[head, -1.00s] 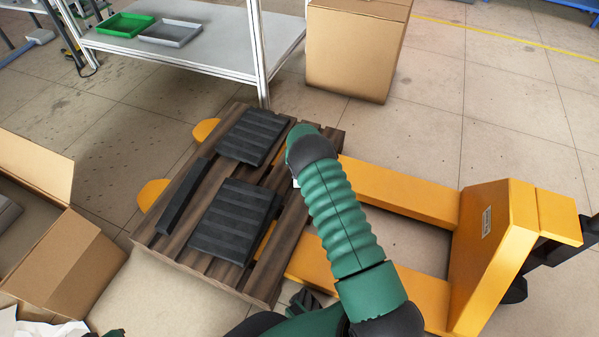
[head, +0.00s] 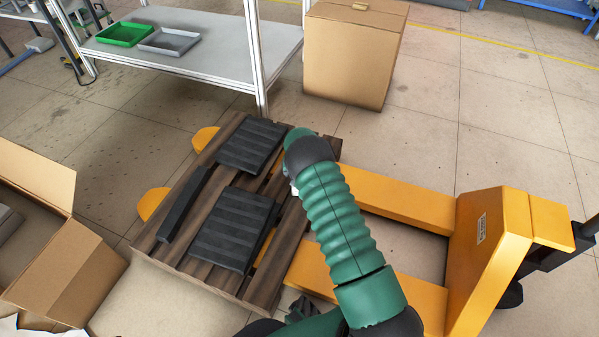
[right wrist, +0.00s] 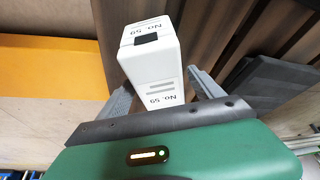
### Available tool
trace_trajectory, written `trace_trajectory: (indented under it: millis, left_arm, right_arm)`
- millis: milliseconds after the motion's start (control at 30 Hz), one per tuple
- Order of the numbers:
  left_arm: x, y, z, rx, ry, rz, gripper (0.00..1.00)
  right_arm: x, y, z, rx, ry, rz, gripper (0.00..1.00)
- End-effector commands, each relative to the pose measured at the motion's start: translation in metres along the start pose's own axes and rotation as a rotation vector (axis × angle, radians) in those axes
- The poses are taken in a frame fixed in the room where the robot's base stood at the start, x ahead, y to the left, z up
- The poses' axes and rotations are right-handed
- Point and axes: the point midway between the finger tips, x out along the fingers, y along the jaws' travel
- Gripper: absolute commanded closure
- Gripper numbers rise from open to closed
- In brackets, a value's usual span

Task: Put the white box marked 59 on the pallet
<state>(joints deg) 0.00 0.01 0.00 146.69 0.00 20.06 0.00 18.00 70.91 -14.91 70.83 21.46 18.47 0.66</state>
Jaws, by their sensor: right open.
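The white box marked No. 59 (right wrist: 153,62) stands between the fingers of my right gripper (right wrist: 157,80) in the right wrist view. The fingers are open, one on each side of the box. Dark wooden slats of the pallet (right wrist: 215,30) lie behind and below the box, and the box seems to rest on them. In the head view my right arm reaches over the right part of the pallet (head: 200,215) and hides the gripper and nearly all of the box; only a small white bit shows beside the arm. My left gripper is not in view.
Black slabs (head: 235,228) and a dark bar (head: 185,204) lie on the pallet. A yellow pallet truck (head: 490,255) has its forks under it. A cardboard box (head: 355,55) stands behind, an open carton (head: 65,275) at left, and a table with trays (head: 210,60) at the back.

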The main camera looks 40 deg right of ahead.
Motion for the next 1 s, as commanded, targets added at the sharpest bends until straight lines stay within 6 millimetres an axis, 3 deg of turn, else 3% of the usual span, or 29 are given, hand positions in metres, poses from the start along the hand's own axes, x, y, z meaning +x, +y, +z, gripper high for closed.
trace_trajectory:
  millis: [33, 200, 467, 567, 667, 800, 900, 1000]
  left_arm:
    - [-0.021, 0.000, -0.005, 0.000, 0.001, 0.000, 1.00]
    - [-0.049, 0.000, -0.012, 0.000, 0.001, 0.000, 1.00]
    - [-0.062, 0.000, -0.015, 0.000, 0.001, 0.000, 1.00]
    - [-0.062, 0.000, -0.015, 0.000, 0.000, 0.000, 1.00]
    - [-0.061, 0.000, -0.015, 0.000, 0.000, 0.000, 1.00]
    - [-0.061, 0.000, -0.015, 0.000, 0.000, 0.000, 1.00]
    - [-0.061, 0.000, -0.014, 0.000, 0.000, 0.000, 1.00]
    - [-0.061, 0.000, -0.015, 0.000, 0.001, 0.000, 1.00]
  right_arm:
    - [-0.026, -0.001, -0.006, 0.000, 0.001, -0.001, 0.24]
    - [-0.069, -0.001, -0.004, 0.000, 0.000, -0.001, 0.24]
    - [-0.099, -0.003, 0.000, -0.005, -0.002, -0.004, 0.24]
    - [-0.127, -0.020, 0.008, -0.037, -0.014, -0.027, 0.24]
    - [-0.183, -0.051, 0.033, -0.115, -0.044, -0.074, 0.24]
    - [-0.274, -0.085, 0.101, -0.286, -0.097, -0.147, 0.24]
    - [-0.329, -0.091, 0.157, -0.426, -0.123, -0.187, 0.24]
    - [-0.366, -0.083, 0.208, -0.551, -0.141, -0.208, 0.24]
